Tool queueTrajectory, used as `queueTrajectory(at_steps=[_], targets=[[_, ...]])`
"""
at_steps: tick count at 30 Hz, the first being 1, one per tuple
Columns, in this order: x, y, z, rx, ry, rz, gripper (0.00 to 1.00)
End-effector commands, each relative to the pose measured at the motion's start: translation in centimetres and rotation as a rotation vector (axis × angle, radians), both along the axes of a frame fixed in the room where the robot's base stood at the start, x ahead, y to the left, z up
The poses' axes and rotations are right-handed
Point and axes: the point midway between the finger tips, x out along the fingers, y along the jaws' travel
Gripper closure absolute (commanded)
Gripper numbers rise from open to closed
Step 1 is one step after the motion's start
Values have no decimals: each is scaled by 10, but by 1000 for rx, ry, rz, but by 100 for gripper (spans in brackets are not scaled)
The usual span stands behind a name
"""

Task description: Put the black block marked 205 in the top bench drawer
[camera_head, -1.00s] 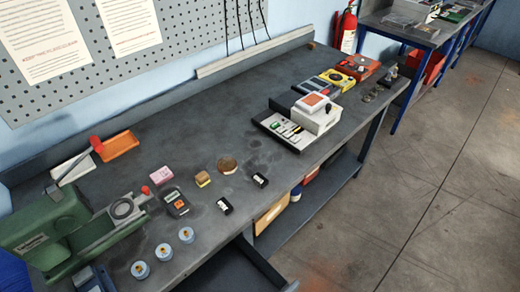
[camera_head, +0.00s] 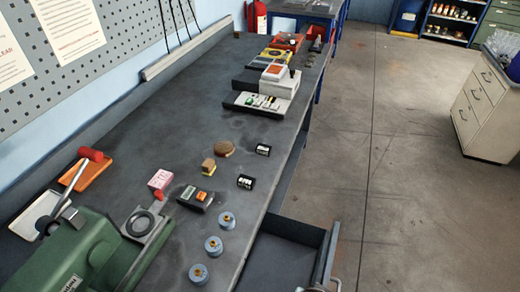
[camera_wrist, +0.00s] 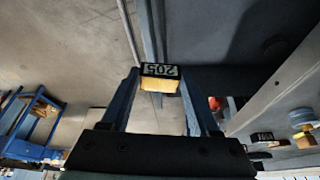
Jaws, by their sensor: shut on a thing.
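In the wrist view my gripper (camera_wrist: 158,80) is shut on the black block marked 205 (camera_wrist: 161,70), held between its two fingertips. The block's label shows upside down, and a yellowish face shows beside it. The top bench drawer (camera_head: 285,252) stands open at the bottom of the head view, and the part of its inside that shows looks empty. In the wrist view a dark surface beyond the block looks like the drawer (camera_wrist: 215,35), but I cannot tell if the block is over it. My gripper is not clearly visible in the head view.
Two other black blocks, one nearer (camera_head: 245,182) and one farther (camera_head: 263,150), lie near the bench edge. Blue round pieces (camera_head: 213,245) stand left of the drawer. A green machine (camera_head: 85,250) fills the lower left. The floor (camera_head: 405,190) to the right is clear.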

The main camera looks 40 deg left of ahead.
Motion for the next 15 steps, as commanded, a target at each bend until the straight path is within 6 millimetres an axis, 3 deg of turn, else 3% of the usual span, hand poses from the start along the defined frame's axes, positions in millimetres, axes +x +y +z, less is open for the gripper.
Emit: queueTrajectory(at_steps=[1,9,15], targets=[[2,8,-27,1,-3,17,100],[3,42,-98,1,-4,95,100],[3,63,-140,2,-4,142,100]])
